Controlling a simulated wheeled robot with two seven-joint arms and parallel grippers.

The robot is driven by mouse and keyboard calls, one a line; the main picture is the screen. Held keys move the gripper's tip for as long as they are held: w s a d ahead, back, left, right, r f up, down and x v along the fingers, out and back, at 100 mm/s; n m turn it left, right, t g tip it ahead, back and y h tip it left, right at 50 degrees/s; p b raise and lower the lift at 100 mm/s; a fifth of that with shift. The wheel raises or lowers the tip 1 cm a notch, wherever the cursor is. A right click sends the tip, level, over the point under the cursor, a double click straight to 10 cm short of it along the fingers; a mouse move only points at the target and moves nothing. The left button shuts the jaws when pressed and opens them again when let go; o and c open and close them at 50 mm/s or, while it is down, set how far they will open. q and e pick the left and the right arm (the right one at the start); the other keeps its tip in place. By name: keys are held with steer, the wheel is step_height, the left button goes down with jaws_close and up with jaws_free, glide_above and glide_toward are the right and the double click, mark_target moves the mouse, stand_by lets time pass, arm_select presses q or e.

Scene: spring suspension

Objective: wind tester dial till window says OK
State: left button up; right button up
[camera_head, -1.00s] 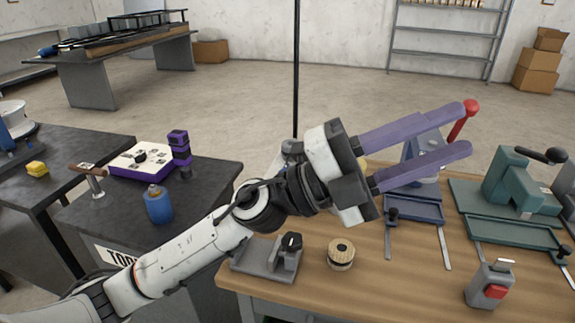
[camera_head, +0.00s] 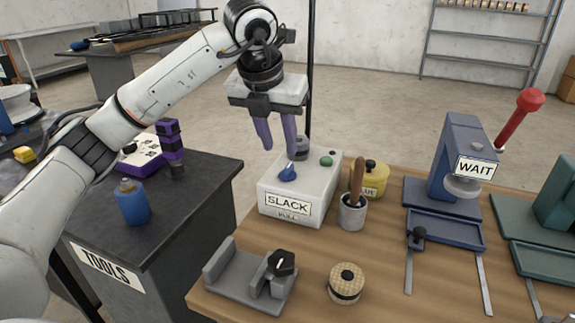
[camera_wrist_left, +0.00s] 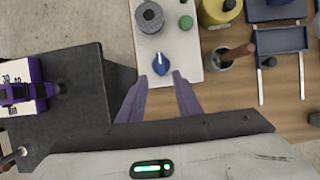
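The tester is a white box (camera_head: 310,190) on the wooden bench; its front window (camera_head: 287,204) reads SLACK. A blue dial (camera_head: 288,172) with a pointer sits on its top, beside a grey round part (camera_head: 301,147) and a green button (camera_head: 326,160). My left gripper (camera_head: 279,146) points down, open and empty, above the tester and a little behind the dial in the head view. In the left wrist view the dial (camera_wrist_left: 161,63) shows just beyond and between the spread fingertips (camera_wrist_left: 160,80), apart from them. My right gripper is out of view.
A cup with a wooden-handled tool (camera_head: 352,212) and a yellow pot (camera_head: 371,180) stand right of the tester. A grey fixture (camera_head: 250,278) and a round tan-topped part (camera_head: 346,283) are in front. A blue press (camera_head: 455,160) reads WAIT. The dark tool cabinet (camera_head: 205,200) is left.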

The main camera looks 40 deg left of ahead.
mark_target(286, 169)
arm_select(q)
steer(key=x, duration=0.8)
steer(key=shift+d, duration=0.1)
steer(key=shift+c, duration=0.2)
jaws_close()
